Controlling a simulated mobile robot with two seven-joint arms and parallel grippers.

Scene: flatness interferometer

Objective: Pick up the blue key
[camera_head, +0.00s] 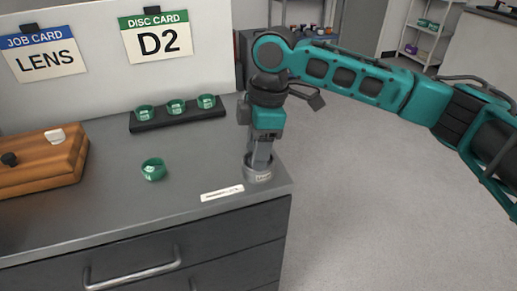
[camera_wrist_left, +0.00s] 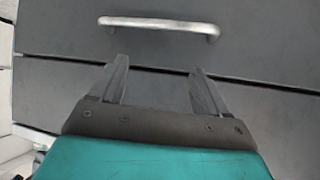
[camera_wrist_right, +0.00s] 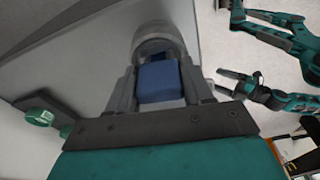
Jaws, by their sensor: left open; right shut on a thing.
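The blue key (camera_wrist_right: 158,82) shows as a blue block between the fingers of my right gripper (camera_wrist_right: 158,75) in the right wrist view. That gripper is shut on it. A round grey holder (camera_wrist_right: 158,42) lies just beyond the fingertips. In the head view my right gripper (camera_head: 261,155) points straight down at the grey holder (camera_head: 258,174) on the counter's right corner; the key is hidden there by the fingers. I cannot tell whether the key still touches the holder. My left gripper (camera_wrist_left: 158,82) is open and empty, facing the drawer fronts.
A white label strip (camera_head: 222,193) and a loose green ring (camera_head: 153,169) lie left of the holder. A black rack (camera_head: 178,119) holds three green rings. A wooden block (camera_head: 40,166) stands at left. A drawer handle (camera_wrist_left: 160,24) is ahead of my left gripper.

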